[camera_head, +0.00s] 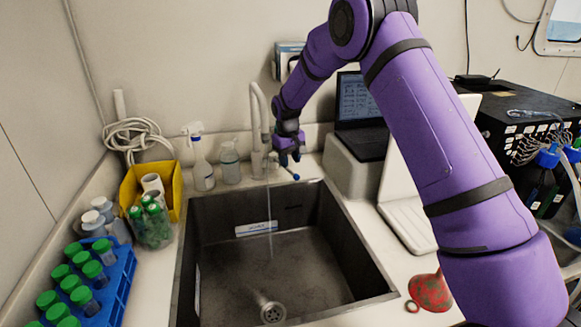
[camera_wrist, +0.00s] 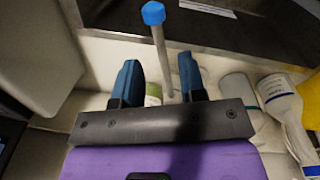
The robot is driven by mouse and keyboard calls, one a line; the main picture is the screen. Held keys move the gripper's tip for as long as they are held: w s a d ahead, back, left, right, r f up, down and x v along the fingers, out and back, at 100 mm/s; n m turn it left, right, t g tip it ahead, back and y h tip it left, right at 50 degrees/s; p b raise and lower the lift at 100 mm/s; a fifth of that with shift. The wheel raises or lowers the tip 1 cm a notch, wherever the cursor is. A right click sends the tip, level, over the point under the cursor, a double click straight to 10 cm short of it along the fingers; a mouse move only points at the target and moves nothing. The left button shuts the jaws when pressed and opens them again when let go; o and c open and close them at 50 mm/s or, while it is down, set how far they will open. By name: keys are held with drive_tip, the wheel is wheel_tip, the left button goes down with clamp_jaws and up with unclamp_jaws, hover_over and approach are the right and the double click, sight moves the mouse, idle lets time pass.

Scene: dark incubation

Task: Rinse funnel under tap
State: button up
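A red, blotchy funnel-like piece (camera_head: 430,291) sits on the counter right of the sink, partly hidden by my arm. The pale tap (camera_head: 256,115) stands behind the sink (camera_head: 361,262). A thin stream of water (camera_head: 269,215) appears to fall from it into the basin. My gripper (camera_head: 288,160) is beside the tap, far from the red piece. In the wrist view my gripper (camera_wrist: 160,78) is open, with its blue fingers apart. A grey lever (camera_wrist: 161,50) with a blue end cap (camera_wrist: 153,13) runs between them, with visible gaps on both sides.
Spray bottle (camera_head: 202,163) and wash bottle (camera_head: 229,164) stand left of the tap. A yellow bin (camera_head: 131,186) and a blue rack of green-capped tubes (camera_head: 117,284) line the left counter. A laptop (camera_head: 361,110) stands on a box at right. A small ring (camera_head: 411,306) lies beside the red piece.

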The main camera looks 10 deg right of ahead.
wheel_tip(320, 180, up, 7)
drive_tip(key=shift+a+r, duration=0.15)
drive_tip(key=shift+a, duration=0.1)
drive_tip(key=shift+s, duration=0.1)
drive_tip(key=s+d+r+m+t, duration=0.1)
drive_tip(key=s+d+r, duration=0.2)
drive_tip(key=s+r, duration=0.7)
drive_tip(key=s+d+r+m+t, duration=0.1)
drive_tip(key=s+d+r, duration=0.3)
drive_tip(key=s+r, duration=0.6)
drive_tip(key=s+d+m+t, duration=0.1)
drive_tip(key=s+d, duration=0.1)
drive_tip(key=s, duration=1.2)
drive_tip(key=s+d+t, duration=0.1)
drive_tip(key=s+t, duration=0.1)
drive_tip(key=s, duration=1.2)
drive_tip(key=shift+s+d+r+m+y, duration=0.2)
drive_tip(key=shift+s+d+m+y, duration=0.05)
drive_tip(key=shift+d+m+y, duration=0.15)
drive_tip(key=shift+o, duration=0.9)
